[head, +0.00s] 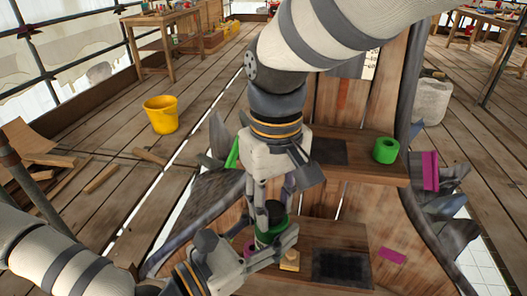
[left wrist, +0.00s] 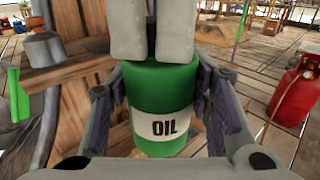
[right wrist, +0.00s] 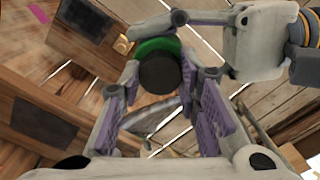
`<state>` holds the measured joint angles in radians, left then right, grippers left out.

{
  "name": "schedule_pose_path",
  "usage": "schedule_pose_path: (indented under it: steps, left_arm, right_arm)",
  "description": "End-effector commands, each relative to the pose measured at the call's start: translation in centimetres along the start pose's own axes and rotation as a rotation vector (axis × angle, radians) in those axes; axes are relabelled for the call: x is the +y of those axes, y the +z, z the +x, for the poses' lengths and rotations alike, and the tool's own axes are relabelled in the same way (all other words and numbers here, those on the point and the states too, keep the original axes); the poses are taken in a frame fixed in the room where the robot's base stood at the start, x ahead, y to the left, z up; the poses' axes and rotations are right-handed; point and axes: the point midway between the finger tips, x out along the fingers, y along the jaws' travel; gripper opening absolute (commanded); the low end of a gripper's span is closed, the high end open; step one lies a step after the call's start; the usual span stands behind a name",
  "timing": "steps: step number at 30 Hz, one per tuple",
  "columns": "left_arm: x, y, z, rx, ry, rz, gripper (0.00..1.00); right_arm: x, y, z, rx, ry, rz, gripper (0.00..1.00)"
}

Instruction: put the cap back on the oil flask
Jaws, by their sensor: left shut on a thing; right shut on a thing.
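The green oil flask (left wrist: 160,108), with a white OIL label, stands upright between the fingers of my left gripper (head: 268,240), which is shut on it. The dark round cap (right wrist: 160,74) is between the fingertips of my right gripper (head: 270,203), which is shut on it from above. In the right wrist view the cap lies over the flask's green top (right wrist: 157,46). In the left wrist view my right fingers hide the cap and the flask's mouth. I cannot tell whether the cap is seated or just above the mouth.
A wooden ledge (head: 322,236) with a dark mat (head: 342,266), a small yellowish block (head: 290,260) and a magenta piece (head: 393,255) lies close to the grippers. A green roll (head: 386,150) stands on the upper ledge. A yellow bucket (head: 161,114) is on the plank floor.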

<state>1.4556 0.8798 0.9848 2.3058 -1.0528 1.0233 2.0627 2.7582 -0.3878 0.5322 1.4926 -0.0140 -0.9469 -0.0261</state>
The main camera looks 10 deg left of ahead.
Motion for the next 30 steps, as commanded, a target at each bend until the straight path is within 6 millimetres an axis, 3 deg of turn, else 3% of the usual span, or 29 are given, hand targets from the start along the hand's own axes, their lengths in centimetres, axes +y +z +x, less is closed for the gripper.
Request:
schedule_pose_path:
  steps: [8, 9, 11, 12, 20, 30]
  left_arm:
    - [0.0, 0.1, 0.0, -0.001, 0.0, 0.0, 0.0]
    - [0.0, 0.1, 0.0, 0.0, 0.0, 0.0, 0.0]
    - [0.0, 0.1, 0.0, 0.0, 0.0, 0.0, 0.0]
    - [0.0, 0.1, 0.0, -0.001, 0.0, 0.0, 0.0]
    - [0.0, 0.1, 0.0, -0.001, 0.0, 0.0, 0.0]
    - [0.0, 0.2, 0.0, -0.002, 0.0, 0.001, 0.0]
  right_arm:
    - [-0.1, 0.0, 0.1, -0.001, 0.013, 0.01, 0.0]
    - [-0.1, 0.0, 0.1, -0.002, 0.013, 0.01, 0.35]
    - [-0.1, 0.0, 0.1, -0.002, 0.013, 0.009, 0.48]
    - [-0.1, 0.0, 0.1, -0.002, 0.013, 0.009, 0.51]
    - [-0.1, 0.1, 0.0, -0.003, 0.012, 0.007, 0.51]
    - [-0.2, -0.1, -4.3, 0.003, 0.014, 0.007, 0.51]
